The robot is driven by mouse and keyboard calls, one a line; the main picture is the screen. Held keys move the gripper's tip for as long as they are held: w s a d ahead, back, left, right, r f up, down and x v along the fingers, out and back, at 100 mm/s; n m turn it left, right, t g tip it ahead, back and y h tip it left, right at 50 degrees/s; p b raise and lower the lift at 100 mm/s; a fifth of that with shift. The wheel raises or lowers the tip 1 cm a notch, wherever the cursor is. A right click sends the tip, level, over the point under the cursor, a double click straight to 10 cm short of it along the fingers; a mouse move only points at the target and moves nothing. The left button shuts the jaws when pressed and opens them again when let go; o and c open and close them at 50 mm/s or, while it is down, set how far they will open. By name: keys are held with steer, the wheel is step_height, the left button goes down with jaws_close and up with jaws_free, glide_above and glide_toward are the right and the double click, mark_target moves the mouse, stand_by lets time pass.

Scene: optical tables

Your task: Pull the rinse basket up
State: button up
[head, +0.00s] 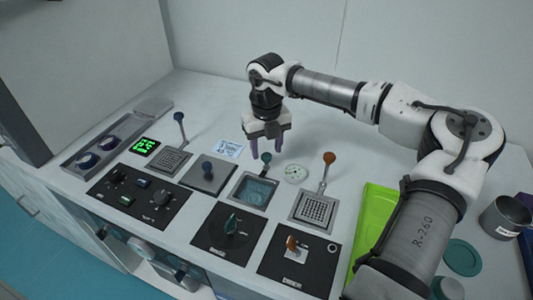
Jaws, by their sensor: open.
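Two grid-topped stations stand in the row on the bench. The right one, a perforated basket (315,208), has a rod with an orange knob (329,158). The left one, a grid plate (170,161), has a rod with a blue knob (179,116). Between them is a square basin (255,192) with a teal knob (266,157) at its back edge. I cannot tell which of these is the rinse basket. My gripper (267,153) is open and empty, pointing down, with its fingertips around or just above the teal knob. Contact cannot be told.
A flat plate (206,177) with a blue knob lies left of the basin. Dark control panels (229,236) line the front. A green tray (375,218) and a metal cup (506,218) stand right, near my arm.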

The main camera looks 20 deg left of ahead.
mark_target(266, 155)
steer(key=shift+f+p, duration=0.3)
steer(key=shift+f, duration=1.65)
jaws_close()
